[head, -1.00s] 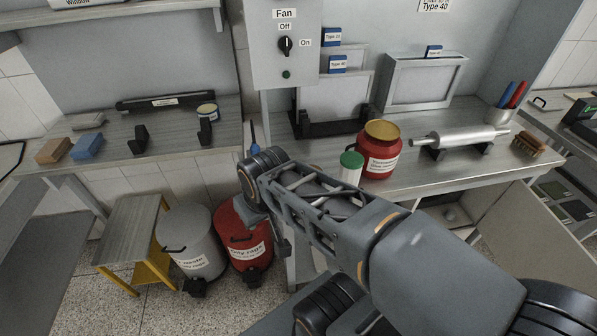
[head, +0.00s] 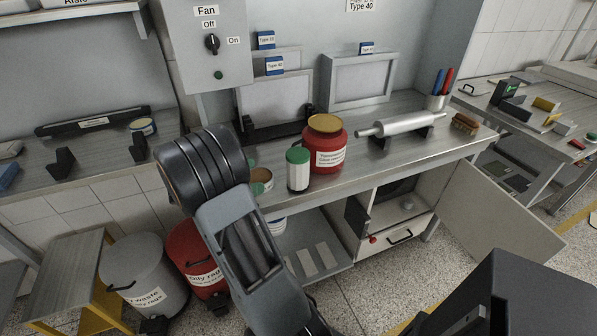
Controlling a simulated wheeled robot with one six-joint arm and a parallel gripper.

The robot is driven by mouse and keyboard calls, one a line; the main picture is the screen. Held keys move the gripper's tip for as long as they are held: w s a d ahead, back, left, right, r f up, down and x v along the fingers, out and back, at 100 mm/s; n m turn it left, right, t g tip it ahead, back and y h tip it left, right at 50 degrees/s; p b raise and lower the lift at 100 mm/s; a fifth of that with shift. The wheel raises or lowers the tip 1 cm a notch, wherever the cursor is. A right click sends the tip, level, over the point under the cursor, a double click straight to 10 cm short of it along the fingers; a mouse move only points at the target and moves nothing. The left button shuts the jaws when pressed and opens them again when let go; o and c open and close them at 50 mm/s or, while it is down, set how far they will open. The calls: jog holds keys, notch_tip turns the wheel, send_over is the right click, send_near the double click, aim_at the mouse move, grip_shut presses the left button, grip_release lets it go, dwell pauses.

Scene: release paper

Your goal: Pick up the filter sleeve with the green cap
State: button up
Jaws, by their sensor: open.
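The filter sleeve with the green cap (head: 298,170) stands upright near the front edge of the steel bench (head: 400,150), just left of the red jar. It is a white cylinder and nothing touches it from my side. My arm rises from the bottom of the head view, and its rounded dark joint is left of the sleeve, in front of the bench. I cannot make out my gripper's fingers in this view.
A red jar (head: 325,146) with a yellow lid stands right of the sleeve. A low tin (head: 262,179) with brown contents sits to its left, partly behind my arm. A metal roller (head: 400,125) lies farther right. A cabinet door (head: 500,215) hangs open below.

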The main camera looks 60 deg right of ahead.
aim_at(298, 162)
jog(key=shift+g+h, duration=0.3)
jog(key=shift+h, duration=0.1)
jog(key=x, duration=0.5)
jog(key=w+x, duration=0.1)
jog(key=x, duration=0.1)
jog(key=shift+s+d+f, duration=0.15)
jog(key=shift+s+d, duration=0.05)
jog(key=shift+d, duration=0.45)
jog(key=shift+n, duration=0.3)
jog(key=shift+x, duration=3.35)
jog(key=shift+f, duration=0.1)
jog(key=c, duration=1)
